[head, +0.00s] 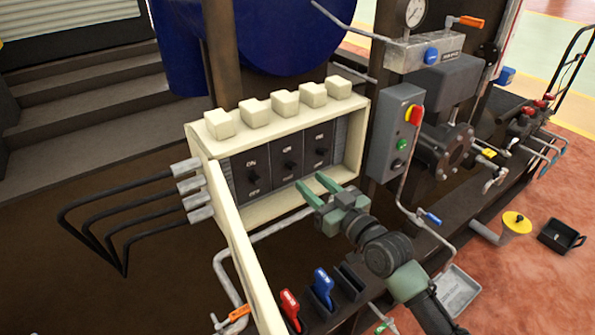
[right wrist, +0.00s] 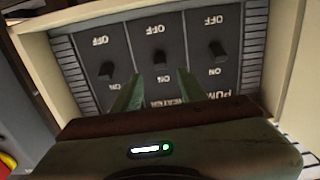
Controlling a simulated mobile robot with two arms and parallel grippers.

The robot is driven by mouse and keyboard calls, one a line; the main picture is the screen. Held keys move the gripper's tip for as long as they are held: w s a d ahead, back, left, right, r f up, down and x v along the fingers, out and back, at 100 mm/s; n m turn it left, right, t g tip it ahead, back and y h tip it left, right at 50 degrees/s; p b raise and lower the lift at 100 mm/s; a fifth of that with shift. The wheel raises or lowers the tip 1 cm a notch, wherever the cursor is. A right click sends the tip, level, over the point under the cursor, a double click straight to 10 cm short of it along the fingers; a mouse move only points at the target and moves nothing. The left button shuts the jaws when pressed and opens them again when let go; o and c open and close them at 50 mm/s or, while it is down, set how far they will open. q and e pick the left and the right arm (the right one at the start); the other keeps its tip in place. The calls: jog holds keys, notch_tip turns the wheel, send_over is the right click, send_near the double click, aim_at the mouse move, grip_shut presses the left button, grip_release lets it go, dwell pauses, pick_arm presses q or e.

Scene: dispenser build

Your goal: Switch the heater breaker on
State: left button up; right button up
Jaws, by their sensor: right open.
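The breaker box (head: 277,207) is cream, with its cover open and three black switches in a row on a dark panel. The heater breaker (right wrist: 158,57) is the middle one in the right wrist view, with HEATER partly readable below it; it also shows in the head view (head: 288,166). Its black lever sits between the OFF and ON marks, and I cannot tell surely which way it is set. My right gripper (head: 314,188) is open, its green fingers (right wrist: 160,82) pointing at the panel just on the ON side of the middle lever. I see no contact. My left gripper is not in view.
A cream cover edge (head: 235,250) sticks out at the box's left front. A grey control box (head: 397,130) with a red-yellow knob stands close on the right. Red (head: 289,308) and blue (head: 323,285) handles and pipes lie below. Black cables (head: 120,220) run at left.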

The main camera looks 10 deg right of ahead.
aim_at(296, 169)
jog(key=x, duration=0.5)
jog(key=shift+w+a+f+b, duration=0.1)
jog(key=shift+w+a+b, duration=0.1)
jog(key=shift+b, duration=0.15)
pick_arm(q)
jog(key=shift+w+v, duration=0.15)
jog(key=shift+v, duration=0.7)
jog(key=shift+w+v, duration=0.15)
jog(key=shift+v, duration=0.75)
pick_arm(e)
jog(key=shift+w+a, duration=0.2)
jog(key=shift+w, duration=0.4)
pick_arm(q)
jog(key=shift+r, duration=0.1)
pick_arm(e)
grip_shut()
